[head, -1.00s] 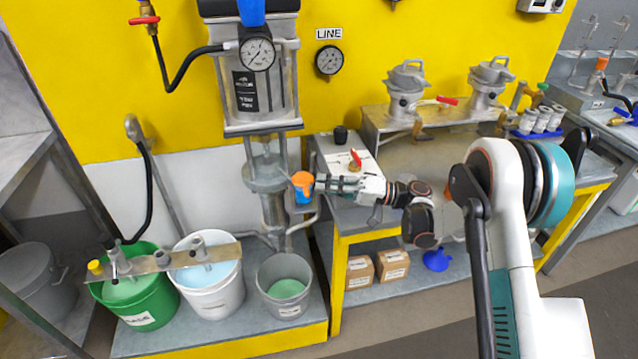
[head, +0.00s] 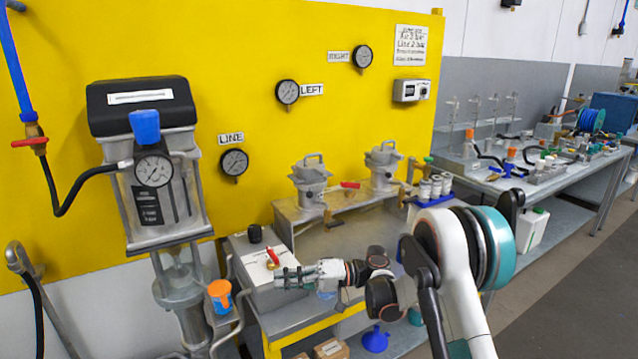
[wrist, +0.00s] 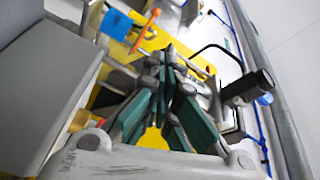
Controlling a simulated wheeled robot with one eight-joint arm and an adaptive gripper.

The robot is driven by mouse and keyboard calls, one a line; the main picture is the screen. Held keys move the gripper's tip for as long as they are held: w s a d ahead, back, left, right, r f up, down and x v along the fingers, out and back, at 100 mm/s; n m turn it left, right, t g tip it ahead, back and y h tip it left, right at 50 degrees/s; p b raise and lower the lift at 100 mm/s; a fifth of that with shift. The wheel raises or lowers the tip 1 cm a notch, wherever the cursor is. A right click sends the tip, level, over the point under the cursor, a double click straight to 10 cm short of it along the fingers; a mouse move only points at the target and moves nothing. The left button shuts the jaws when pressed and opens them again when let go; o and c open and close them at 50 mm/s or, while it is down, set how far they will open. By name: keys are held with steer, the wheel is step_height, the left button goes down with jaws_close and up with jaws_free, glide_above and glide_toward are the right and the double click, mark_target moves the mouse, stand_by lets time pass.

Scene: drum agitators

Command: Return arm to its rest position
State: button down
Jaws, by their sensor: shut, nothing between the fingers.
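My gripper (head: 283,278) is in the middle of the head view, at the end of my arm, which reaches in from the right. It points left, in front of the grey box with the red-handled valve (head: 272,258). In the wrist view the teal finger pads of my gripper (wrist: 168,75) meet at their tips. Nothing is held between them. An orange-topped blue item (head: 220,296) on the agitator column is left of the fingertips, apart from them.
A grey bench with two metal pots (head: 311,182) stands behind my arm. The agitator machine (head: 158,190) is at the left. Gauges hang on the yellow wall (head: 330,110). A blue funnel (head: 375,340) is below. Open floor (head: 540,290) lies at the right.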

steer(key=s+d+r+m+t+h, duration=0.55)
steer(key=s+d+r+h, duration=0.35)
steer(key=r, duration=0.3)
steer(key=s+d+f+t+h, duration=0.2)
steer(key=s+d+t+h, duration=0.3)
steer(key=s+d, duration=1.6)
steer(key=h, duration=0.4)
steer(key=shift+s+d+f+m, duration=0.15)
steer(key=shift+s+d+m, duration=0.05)
steer(key=shift+d+m, duration=0.15)
steer(key=shift+a, duration=0.1)
